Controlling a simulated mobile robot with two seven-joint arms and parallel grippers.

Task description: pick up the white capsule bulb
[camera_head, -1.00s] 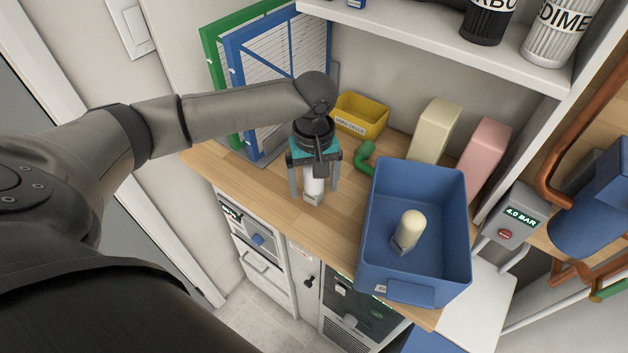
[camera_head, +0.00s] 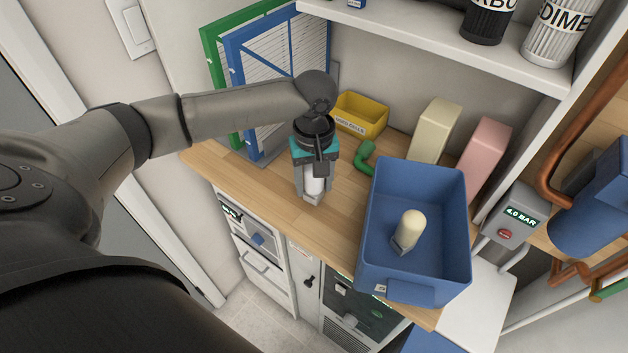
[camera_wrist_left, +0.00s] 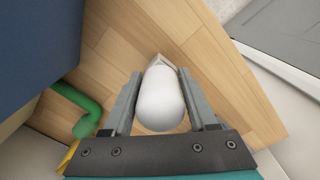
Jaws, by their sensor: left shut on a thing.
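The white capsule bulb (camera_head: 314,187) stands upright on the wooden worktop, with a pale base at its lower end. My left gripper (camera_head: 313,186) comes down over it from above and is shut on it, one finger on each side. In the left wrist view the bulb's rounded white end (camera_wrist_left: 161,103) lies between the two grey fingers of the left gripper (camera_wrist_left: 160,98). The bulb's top is partly hidden by the gripper in the head view. My right gripper is not in view.
A blue bin (camera_head: 370,235) holding a cream capsule bulb (camera_head: 411,226) stands to the right. A green bent pipe (camera_head: 365,158) lies close by. A yellow bin (camera_head: 361,112), a cream box (camera_head: 435,130) and a pink box (camera_head: 484,155) stand behind. Framed panels (camera_head: 235,90) lean at the back left.

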